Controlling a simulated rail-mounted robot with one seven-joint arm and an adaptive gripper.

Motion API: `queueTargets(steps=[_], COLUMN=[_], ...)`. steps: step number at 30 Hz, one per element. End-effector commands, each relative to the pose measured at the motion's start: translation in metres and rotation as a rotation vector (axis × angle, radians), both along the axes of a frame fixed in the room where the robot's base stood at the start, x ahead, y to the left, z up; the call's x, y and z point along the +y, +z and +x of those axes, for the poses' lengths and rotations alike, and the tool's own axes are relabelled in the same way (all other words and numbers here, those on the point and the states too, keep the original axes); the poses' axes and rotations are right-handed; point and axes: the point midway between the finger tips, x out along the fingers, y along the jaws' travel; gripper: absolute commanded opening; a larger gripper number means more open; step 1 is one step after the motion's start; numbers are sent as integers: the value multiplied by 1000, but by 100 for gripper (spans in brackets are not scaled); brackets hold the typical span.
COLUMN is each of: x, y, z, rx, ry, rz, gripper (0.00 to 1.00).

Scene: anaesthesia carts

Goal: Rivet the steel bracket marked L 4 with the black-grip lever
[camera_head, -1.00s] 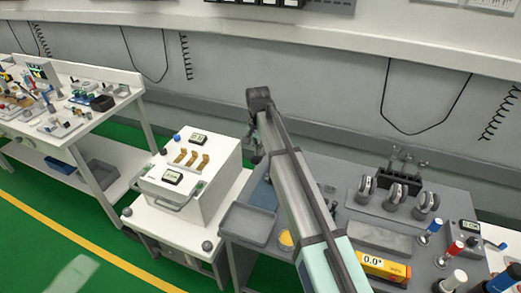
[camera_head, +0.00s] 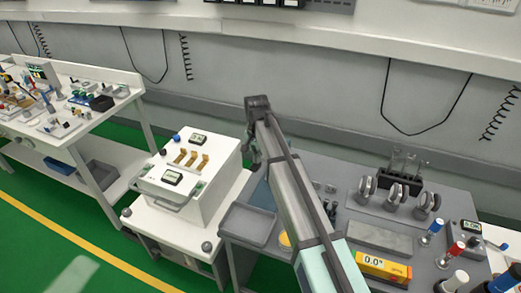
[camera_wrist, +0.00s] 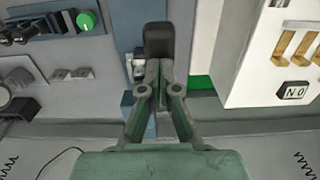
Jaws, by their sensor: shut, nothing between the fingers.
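My gripper (camera_head: 252,152) hangs at the far end of my arm, over the gap between the white console and the grey bench. In the wrist view its fingers (camera_wrist: 158,72) are closed together. A dark rounded block (camera_wrist: 159,40) shows just beyond the fingertips; I cannot tell if it is a lever's black grip. A pale metal piece (camera_wrist: 137,66) lies just left of the fingers, partly hidden. Small steel pieces (camera_wrist: 72,74) sit farther left and may be brackets. No L 4 mark is readable, and I cannot surely pick out the black-grip lever.
The white console (camera_head: 197,200) carries three brass tabs (camera_head: 190,158) and small displays. On the bench are a grey tray (camera_head: 247,224), clamp-like rings (camera_head: 397,190), a yellow box (camera_head: 384,268) and blue- and red-topped posts. A white table (camera_head: 75,108) with many parts stands left.

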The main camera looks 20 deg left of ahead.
Motion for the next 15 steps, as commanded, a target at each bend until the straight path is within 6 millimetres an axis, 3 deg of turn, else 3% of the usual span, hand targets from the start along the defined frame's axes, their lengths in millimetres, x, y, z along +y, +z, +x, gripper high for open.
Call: queueTargets(steps=[15], x=[1], y=[-15], z=[-6], rx=[1], ry=[1], rz=[1], gripper=[0])
